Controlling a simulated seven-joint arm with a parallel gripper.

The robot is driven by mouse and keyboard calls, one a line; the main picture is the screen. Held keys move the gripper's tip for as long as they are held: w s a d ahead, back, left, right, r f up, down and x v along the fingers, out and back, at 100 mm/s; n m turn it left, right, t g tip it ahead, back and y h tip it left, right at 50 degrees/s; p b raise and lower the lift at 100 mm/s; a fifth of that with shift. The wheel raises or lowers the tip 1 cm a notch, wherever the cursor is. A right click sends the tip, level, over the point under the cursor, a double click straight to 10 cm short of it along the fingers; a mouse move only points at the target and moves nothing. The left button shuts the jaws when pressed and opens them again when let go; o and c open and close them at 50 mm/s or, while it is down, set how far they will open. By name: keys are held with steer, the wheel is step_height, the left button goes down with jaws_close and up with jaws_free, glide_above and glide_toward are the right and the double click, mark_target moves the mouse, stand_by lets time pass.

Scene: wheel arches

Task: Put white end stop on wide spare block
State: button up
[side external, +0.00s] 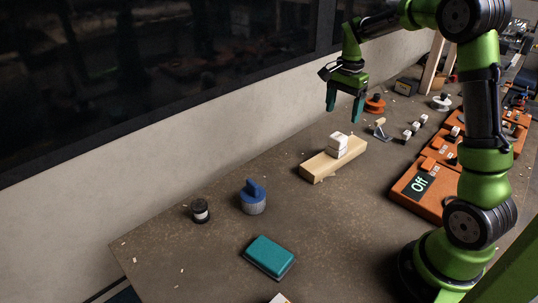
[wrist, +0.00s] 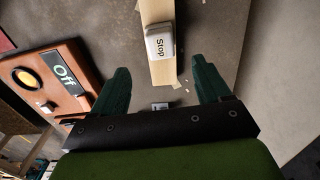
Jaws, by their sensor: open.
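The white end stop (side external: 338,144), marked "Stop", rests on top of a pale wooden block (side external: 318,168), which looks like the wide spare block. In the wrist view the white end stop (wrist: 160,42) sits across the wooden block (wrist: 162,73), its lettering facing up. My gripper (side external: 344,104) is open and empty, raised well above the block and apart from it. In the wrist view my gripper (wrist: 161,68) shows its two dark green fingers spread wide, with the block between and beyond them.
An orange panel with an "Off" sign (side external: 419,184) stands at the right. A blue-grey knobbed pot (side external: 253,198), a black jar (side external: 200,211) and a teal box (side external: 269,256) are in front. Small white-and-black pieces (side external: 414,129) lie behind. The table around the block is mostly clear; a wall runs behind.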

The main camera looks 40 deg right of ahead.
steer(key=s+a+r+n+t, duration=0.2)
steer(key=s+a+r+n, duration=0.15)
steer(key=a, duration=0.25)
steer(key=s+a+r+n+t, duration=0.2)
steer(key=s+a+r+n, duration=0.1)
steer(key=a+r, duration=0.3)
steer(key=s+a+f+n+t+y, duration=0.1)
steer(key=s+a+n+t+y, duration=0.1)
steer(key=s+a+n, duration=0.5)
steer(key=s+a+t, duration=0.1)
steer(key=s+a, duration=0.1)
steer(key=shift+a, duration=0.4)
